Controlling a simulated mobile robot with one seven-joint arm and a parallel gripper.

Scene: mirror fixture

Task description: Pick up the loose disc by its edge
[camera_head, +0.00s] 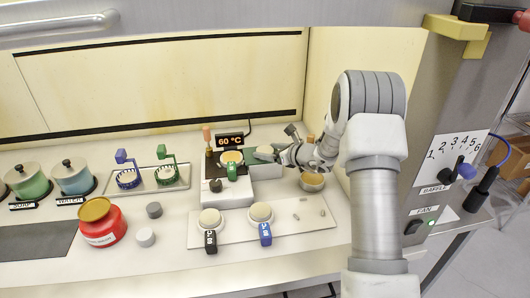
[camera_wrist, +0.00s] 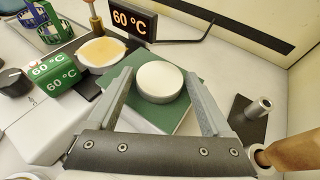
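A pale round disc (camera_wrist: 160,80) lies flat on a green pad (camera_wrist: 150,116) in the wrist view. My gripper (camera_wrist: 159,78) is open, with one finger on each side of the disc. Gaps show between the fingers and the disc's edge, and nothing is held. I cannot tell how high the fingertips are above the pad. In the head view my gripper (camera_head: 274,154) reaches in from the right to the disc (camera_head: 264,149), and my fingers partly cover the pad.
A 60 °C display (camera_wrist: 133,22) and a heater plate with a cream disc (camera_wrist: 102,50) stand to the left. A wooden handle (camera_wrist: 285,156) is close on the right. Two tagged round pieces, one with a blue tag (camera_head: 265,233), are on the front plate. Yellow walls stand behind.

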